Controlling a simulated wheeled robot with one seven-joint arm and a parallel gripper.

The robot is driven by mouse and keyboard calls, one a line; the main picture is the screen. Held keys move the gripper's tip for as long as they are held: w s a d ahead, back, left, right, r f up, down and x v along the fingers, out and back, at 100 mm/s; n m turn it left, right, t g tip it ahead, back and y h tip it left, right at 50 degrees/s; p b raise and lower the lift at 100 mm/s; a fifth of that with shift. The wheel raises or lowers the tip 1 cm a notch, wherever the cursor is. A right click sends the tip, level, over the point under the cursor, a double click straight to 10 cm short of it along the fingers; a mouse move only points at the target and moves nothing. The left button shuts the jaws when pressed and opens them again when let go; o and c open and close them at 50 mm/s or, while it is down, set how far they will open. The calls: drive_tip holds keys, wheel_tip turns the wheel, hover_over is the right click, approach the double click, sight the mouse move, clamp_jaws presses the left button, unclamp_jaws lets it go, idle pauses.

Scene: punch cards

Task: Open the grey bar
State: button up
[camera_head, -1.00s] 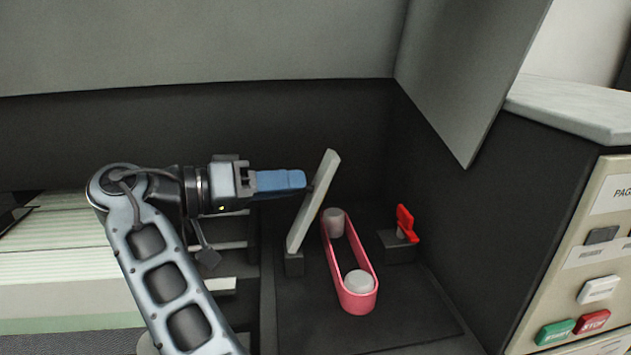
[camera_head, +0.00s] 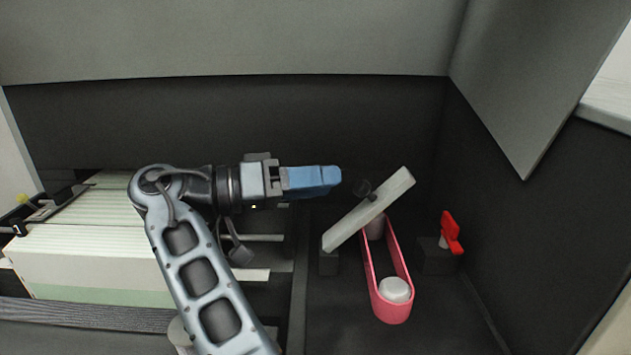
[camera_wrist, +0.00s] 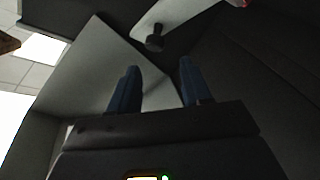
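The grey bar (camera_head: 385,199) in the head view slants up to the right from a small dark post (camera_head: 328,262) at its lower left end. A dark knob (camera_head: 363,188) sticks out from its upper side, facing my gripper. My gripper (camera_head: 336,175), with blue fingers, is just left of the knob, apart from the bar. In the wrist view, the two fingers of my gripper (camera_wrist: 158,78) are spread with nothing between them. The bar (camera_wrist: 178,12) and its knob (camera_wrist: 154,38) show beyond the fingertips.
A pink loop (camera_head: 391,305) around two grey-white rollers lies under and right of the bar. A red lever (camera_head: 450,232) on a dark block stands further right. Dark walls enclose the back and right. A stack of pale cards (camera_head: 90,260) is at left.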

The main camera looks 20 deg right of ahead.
drive_tip(key=a+b, duration=0.3)
drive_tip(key=a, duration=0.4)
drive_tip(key=shift+w+a+r, duration=0.15)
drive_tip(key=shift+w+a, duration=0.25)
drive_tip(key=shift+w, duration=0.05)
